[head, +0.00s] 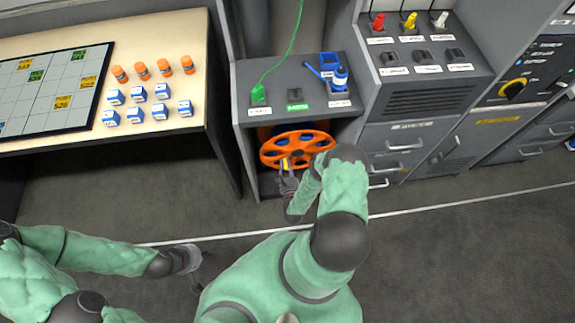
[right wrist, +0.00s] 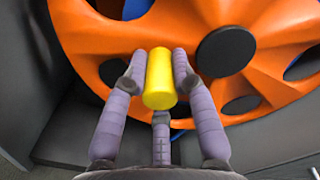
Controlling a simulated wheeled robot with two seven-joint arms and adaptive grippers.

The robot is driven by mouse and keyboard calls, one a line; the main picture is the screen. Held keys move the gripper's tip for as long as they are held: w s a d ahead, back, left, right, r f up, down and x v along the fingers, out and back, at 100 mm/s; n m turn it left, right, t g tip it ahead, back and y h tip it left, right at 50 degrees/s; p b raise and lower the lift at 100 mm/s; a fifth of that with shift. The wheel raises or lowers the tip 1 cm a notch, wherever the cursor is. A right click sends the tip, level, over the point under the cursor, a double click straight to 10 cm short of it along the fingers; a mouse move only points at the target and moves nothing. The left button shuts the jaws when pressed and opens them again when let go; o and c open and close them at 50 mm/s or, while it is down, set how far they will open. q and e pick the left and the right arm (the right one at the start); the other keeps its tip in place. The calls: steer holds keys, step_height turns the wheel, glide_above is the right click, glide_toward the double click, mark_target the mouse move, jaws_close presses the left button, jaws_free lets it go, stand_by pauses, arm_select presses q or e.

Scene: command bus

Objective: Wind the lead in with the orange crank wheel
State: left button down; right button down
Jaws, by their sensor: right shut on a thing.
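The orange crank wheel (head: 318,139) sits in the bay under the grey counter, and it fills much of the right wrist view (right wrist: 105,38). Its yellow handle (right wrist: 160,80) stands between the fingers of my right gripper (right wrist: 160,82), which is shut on it; the gripper also shows at the wheel's front in the head view (head: 287,172). The green lead (head: 283,58) runs from the green plug (head: 258,95) at the counter's left socket up and out of the picture. My left gripper (head: 194,268) is low, over the floor, away from the wheel; its fingers are unclear.
A table (head: 150,55) with orange-capped and blue-and-white items is at left. Grey drawers (head: 392,140) and red, yellow and white plugs (head: 410,21) are at right. The floor between is clear.

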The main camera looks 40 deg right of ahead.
steer(key=shift+w+r+m, duration=0.15)
steer(key=shift+r+m, duration=0.1)
steer(key=shift+m, duration=0.05)
stand_by(0.4)
steer(key=c, duration=1)
jaws_free()
steer(key=shift+s+a, duration=0.2)
steer(key=shift+s, duration=0.2)
steer(key=v, duration=1.1)
steer(key=shift+a, duration=0.15)
